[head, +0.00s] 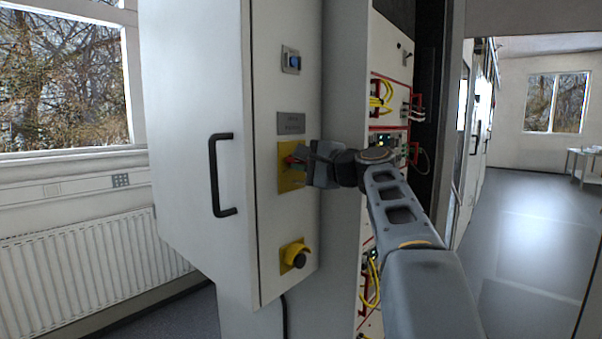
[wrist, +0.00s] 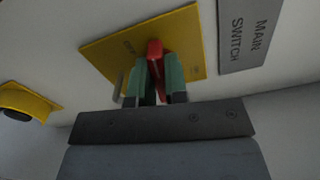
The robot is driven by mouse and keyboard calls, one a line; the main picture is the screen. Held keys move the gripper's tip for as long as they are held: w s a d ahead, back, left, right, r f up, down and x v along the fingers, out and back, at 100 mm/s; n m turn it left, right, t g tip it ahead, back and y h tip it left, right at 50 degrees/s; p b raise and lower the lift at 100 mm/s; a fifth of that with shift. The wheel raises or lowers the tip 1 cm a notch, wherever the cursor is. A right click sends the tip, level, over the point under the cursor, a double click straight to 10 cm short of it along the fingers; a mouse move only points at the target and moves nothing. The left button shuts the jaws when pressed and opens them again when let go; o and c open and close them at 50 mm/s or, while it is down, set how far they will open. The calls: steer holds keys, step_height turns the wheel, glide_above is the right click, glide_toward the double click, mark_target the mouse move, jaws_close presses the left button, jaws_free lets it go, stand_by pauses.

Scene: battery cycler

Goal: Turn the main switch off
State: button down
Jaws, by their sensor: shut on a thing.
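The main switch is a red handle (wrist: 155,52) on a yellow plate (wrist: 105,50), under a grey label (wrist: 248,32) that reads MAIN SWITCH in the wrist view. In the head view the yellow plate (head: 284,182) is on the side of the white cabinet, and the red handle (head: 292,160) shows just left of my gripper (head: 298,161). In the wrist view my gripper (wrist: 158,75) is shut on the red handle, with a green-grey finger on each side. The fingers hide part of the handle and the plate's lower edge.
A yellow box with a dark knob (head: 295,256) is below the switch, also seen in the wrist view (wrist: 25,100). A blue switch (head: 291,61) is above. A black door handle (head: 221,175) is at left. A rack with yellow cables (head: 380,98) stands behind my arm.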

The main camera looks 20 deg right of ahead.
steer(key=shift+f+n+b, duration=0.15)
steer(key=shift+n+b, duration=0.4)
steer(key=shift+n, duration=0.55)
steer(key=c, duration=1.1)
jaws_free()
steer(key=shift+c, duration=0.2)
steer(key=b+v, duration=0.2)
steer(key=v, duration=1.1)
steer(key=shift+s+d, duration=0.2)
steer(key=shift+s, duration=0.2)
